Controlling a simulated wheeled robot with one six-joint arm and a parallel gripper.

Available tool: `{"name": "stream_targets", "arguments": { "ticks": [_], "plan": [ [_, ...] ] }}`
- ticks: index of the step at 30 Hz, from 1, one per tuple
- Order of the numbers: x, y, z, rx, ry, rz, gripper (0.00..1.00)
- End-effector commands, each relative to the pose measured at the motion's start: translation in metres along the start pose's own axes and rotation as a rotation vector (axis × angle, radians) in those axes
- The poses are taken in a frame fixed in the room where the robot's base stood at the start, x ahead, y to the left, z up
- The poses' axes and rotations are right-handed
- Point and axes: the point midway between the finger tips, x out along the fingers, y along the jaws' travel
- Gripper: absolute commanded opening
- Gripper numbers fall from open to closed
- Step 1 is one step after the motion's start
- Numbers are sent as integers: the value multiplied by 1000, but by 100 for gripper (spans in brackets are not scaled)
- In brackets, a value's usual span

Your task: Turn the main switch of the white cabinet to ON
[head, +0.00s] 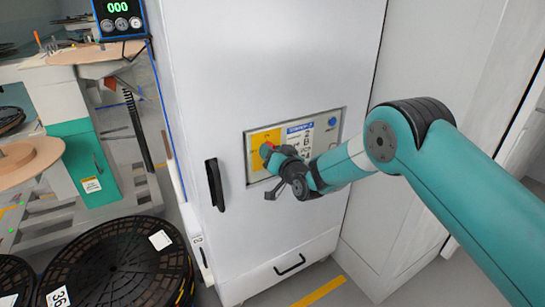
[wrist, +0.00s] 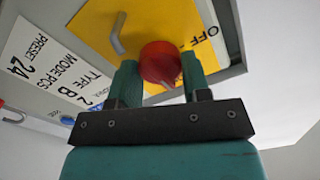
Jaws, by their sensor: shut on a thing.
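The white cabinet (head: 262,50) stands upright in the middle of the head view. Its front carries a control panel with a yellow plate (head: 259,138). In the wrist view the red main switch knob (wrist: 160,62) sits on the yellow plate (wrist: 183,22), with the word OFF printed beside it; no ON mark can be read. My gripper (head: 268,153) reaches the panel from the right. In the wrist view its two green fingers (wrist: 160,78) stand on either side of the knob and are shut on it. The fingers hide part of the plate.
A grey bent metal piece (wrist: 117,36) sticks out from the yellow plate near the knob. A black door handle (head: 214,184) is left of the panel. A black reel (head: 115,262) lies at lower left. A blue counter box (head: 119,18) is at upper left.

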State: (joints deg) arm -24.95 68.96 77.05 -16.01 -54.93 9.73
Motion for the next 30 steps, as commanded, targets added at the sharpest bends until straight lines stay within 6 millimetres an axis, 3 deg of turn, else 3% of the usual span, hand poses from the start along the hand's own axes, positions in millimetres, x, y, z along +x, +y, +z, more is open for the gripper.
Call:
{"name": "stream_targets", "arguments": {
  "ticks": [19,20,23,30],
  "plan": [
    [0,1,-2,64,3,2,20],
    [0,1,-2,64,3,2,48],
    [0,1,-2,63,3,1,69],
    [0,0,0,63,1,0,69]
  ]
}}
